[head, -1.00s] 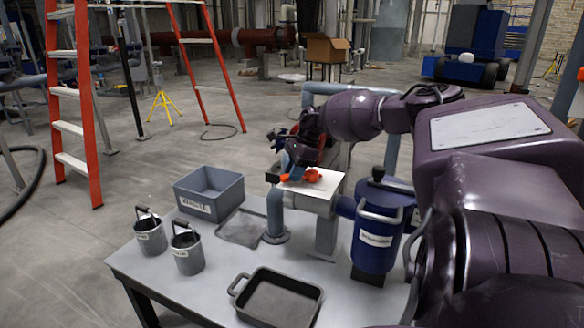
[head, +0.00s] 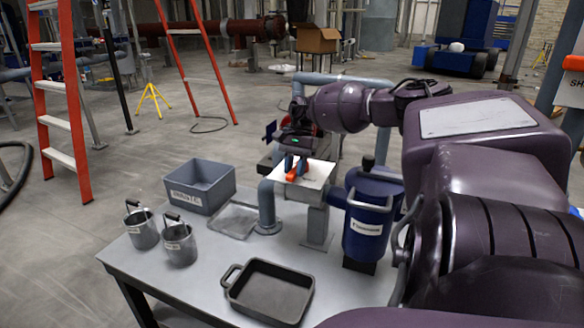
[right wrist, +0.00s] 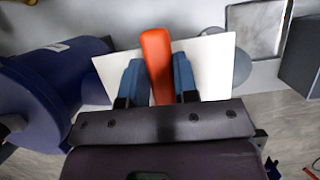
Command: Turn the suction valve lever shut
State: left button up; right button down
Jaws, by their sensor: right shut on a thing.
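The orange suction valve lever (head: 298,171) sits above a white plate (head: 316,176) on the pipework behind the blue canister. My right gripper (head: 296,164) is over the plate with its blue fingers down around the lever. In the right wrist view, the lever (right wrist: 157,62) lies between the two fingers (right wrist: 158,82), and its rounded end sticks out past them. The right gripper is shut on the lever. The lever's pivot and the valve body are hidden. My left gripper is in neither view.
A blue canister (head: 368,220) stands right of the valve. A grey pipe (head: 268,205) rises left of the plate.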

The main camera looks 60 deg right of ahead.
jog(key=shift+s+n, duration=0.15)
jog(key=shift+n, duration=0.15)
jog(key=c, duration=0.9)
grip_release()
jog(key=v, duration=1.1)
jog(key=shift+b, duration=0.35)
jog(key=shift+f, duration=0.1)
jog(key=shift+a, duration=0.1)
